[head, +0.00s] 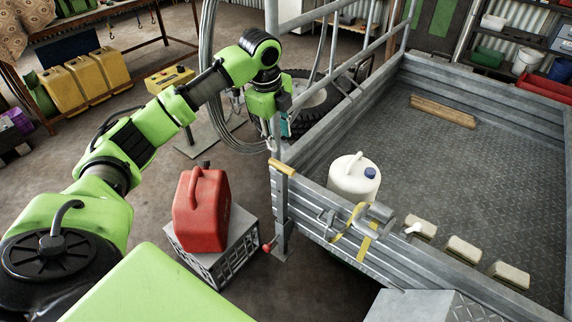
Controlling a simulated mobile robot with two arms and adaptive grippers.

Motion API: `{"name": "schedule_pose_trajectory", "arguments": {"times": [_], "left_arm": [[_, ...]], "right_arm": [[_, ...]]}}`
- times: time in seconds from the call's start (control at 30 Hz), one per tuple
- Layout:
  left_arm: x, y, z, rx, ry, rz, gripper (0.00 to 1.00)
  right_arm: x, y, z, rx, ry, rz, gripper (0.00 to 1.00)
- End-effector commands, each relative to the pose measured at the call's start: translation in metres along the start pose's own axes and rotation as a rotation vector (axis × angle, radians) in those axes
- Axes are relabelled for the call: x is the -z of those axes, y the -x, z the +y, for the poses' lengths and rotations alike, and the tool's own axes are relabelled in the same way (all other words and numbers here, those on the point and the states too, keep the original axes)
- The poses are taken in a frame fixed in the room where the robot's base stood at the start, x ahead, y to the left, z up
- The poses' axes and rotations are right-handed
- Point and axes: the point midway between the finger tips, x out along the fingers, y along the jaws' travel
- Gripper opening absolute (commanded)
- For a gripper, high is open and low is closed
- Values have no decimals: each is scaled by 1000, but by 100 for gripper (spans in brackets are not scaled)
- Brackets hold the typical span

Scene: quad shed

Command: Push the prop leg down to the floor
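A grey upright leg (283,222), which looks like the prop leg, stands at the near left corner of the metal trailer (320,222). A red-knobbed lever (268,247) sticks out low on its left side. Its lower end has a small plate; I cannot tell whether this touches the floor. My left gripper (273,140) points down above and behind this corner, apart from the lever. Its fingers are small and partly lost against the trailer's rails, so their opening is unclear. My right gripper is not in view.
A red fuel can (203,210) sits on a grey crate (222,252) just left of the leg. A white container (354,180) and several pale blocks (463,249) are in the trailer. A wheel (310,97) and coiled cable (212,85) lie behind my gripper.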

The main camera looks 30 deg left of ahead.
Motion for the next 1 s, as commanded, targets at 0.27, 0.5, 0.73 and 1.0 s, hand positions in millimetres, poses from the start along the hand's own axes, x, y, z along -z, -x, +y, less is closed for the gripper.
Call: {"name": "schedule_pose_trajectory", "arguments": {"times": [0.27, 0.5, 0.73, 1.0], "left_arm": [[0, -50, 2, -5, 2, 0, 33], [0, -99, 1, -3, 3, 0, 33], [0, -128, 0, 0, 2, 0, 33], [0, -134, 0, 0, 2, -2, 33]], "right_arm": [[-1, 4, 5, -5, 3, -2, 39], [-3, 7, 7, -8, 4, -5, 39], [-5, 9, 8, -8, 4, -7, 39], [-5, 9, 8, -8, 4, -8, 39]]}}
